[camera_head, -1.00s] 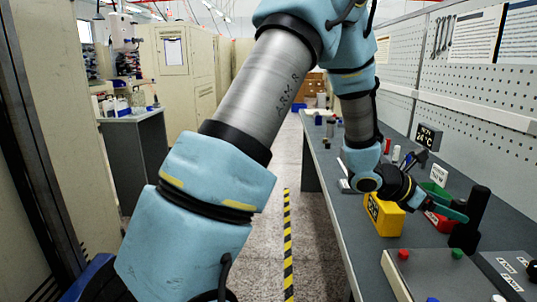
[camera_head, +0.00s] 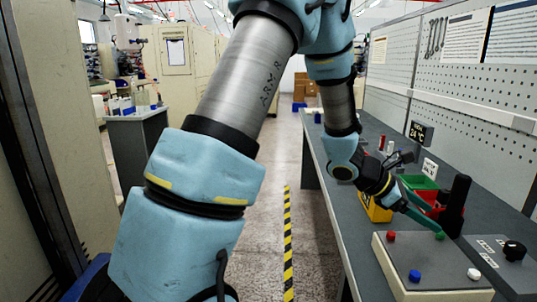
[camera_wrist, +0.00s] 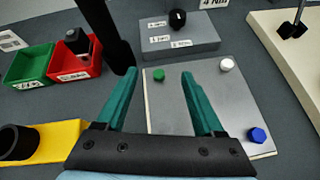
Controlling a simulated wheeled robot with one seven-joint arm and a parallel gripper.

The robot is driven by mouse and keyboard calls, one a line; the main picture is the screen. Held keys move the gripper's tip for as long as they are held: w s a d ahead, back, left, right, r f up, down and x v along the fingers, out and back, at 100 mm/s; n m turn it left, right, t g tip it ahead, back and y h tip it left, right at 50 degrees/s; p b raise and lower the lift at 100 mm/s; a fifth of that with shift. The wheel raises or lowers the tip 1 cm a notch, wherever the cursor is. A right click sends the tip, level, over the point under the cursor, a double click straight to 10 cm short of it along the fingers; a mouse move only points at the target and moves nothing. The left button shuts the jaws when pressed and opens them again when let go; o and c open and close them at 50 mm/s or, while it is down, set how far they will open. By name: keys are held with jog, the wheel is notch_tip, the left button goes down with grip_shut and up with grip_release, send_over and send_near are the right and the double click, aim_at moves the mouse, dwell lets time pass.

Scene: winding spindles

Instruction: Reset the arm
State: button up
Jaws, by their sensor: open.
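My gripper (camera_head: 424,216) has teal fingers and is stretched out over the workbench on the right. In the wrist view my gripper (camera_wrist: 159,74) is open, its two fingers apart with nothing between them. Below and beyond it lies a light panel (camera_head: 432,262) with coloured buttons, also in the wrist view (camera_wrist: 168,110). A black upright post (camera_head: 455,203) stands close beside the fingers; in the wrist view the post (camera_wrist: 104,35) rises by the left fingertip. Whether they touch I cannot tell.
A grey box with a black knob (camera_wrist: 180,35) lies past the panel. The aisle floor (camera_head: 262,230) is clear.

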jog(key=a+m+t+y, duration=0.1)
jog(key=a+m+y, duration=0.4)
jog(key=a, duration=1.6)
jog(key=a+f+m+t+y, duration=0.1)
jog(key=a+m+y, duration=0.5)
jog(key=a, duration=1.5)
jog(key=m+t, duration=0.1)
jog(key=m, duration=0.3)
jog(key=shift+f, duration=0.2)
